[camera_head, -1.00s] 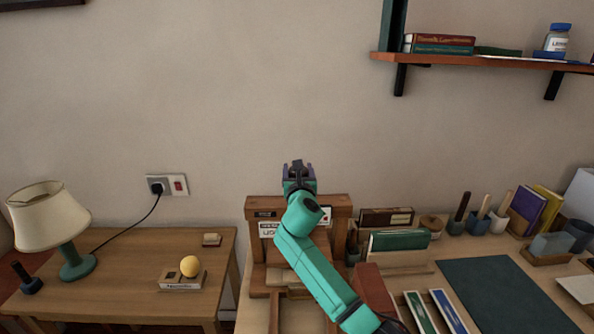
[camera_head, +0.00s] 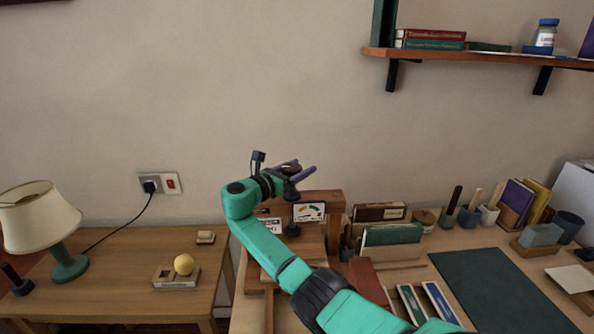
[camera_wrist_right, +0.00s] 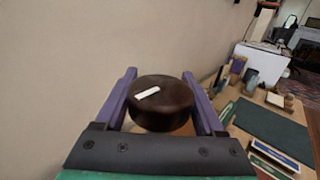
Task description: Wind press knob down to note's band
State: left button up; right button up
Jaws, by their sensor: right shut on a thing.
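The dark brown round press knob (camera_wrist_right: 160,108) sits between the purple fingers of my right gripper (camera_wrist_right: 160,75) in the right wrist view, with a short white mark on its top. In the head view my right gripper (camera_head: 294,172) is above the wooden press (camera_head: 336,203), turned to the right, and mostly covers the knob. A dark screw with a round foot (camera_head: 291,229) shows below it. A white card (camera_head: 310,211) with a coloured dial is on the press crossbar. A second label (camera_head: 269,224) is partly hidden by my arm. My left gripper is out of view.
Green and brown books (camera_head: 392,234) stand right of the press, beside tool cups (camera_head: 468,217) and a dark green mat (camera_head: 500,288). A lamp (camera_head: 40,220) and a yellow ball (camera_head: 183,264) are on the left table. A shelf (camera_head: 480,57) hangs at upper right.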

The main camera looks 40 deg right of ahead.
jog(key=shift+s+r+m+g+b, duration=0.1)
jog(key=shift+r+m+g+b, duration=0.2)
jog(key=shift+m+g, duration=0.45)
jog(key=shift+r+g, duration=0.1)
jog(key=shift+g, duration=0.25)
jog(key=o, duration=1.3)
jog(key=shift+s, duration=0.1)
jog(key=shift+o, duration=0.2)
jog(key=shift+a+f, duration=0.25)
jog(key=a+b, duration=0.3)
jog(key=a, duration=1.1)
jog(key=shift+r, duration=0.15)
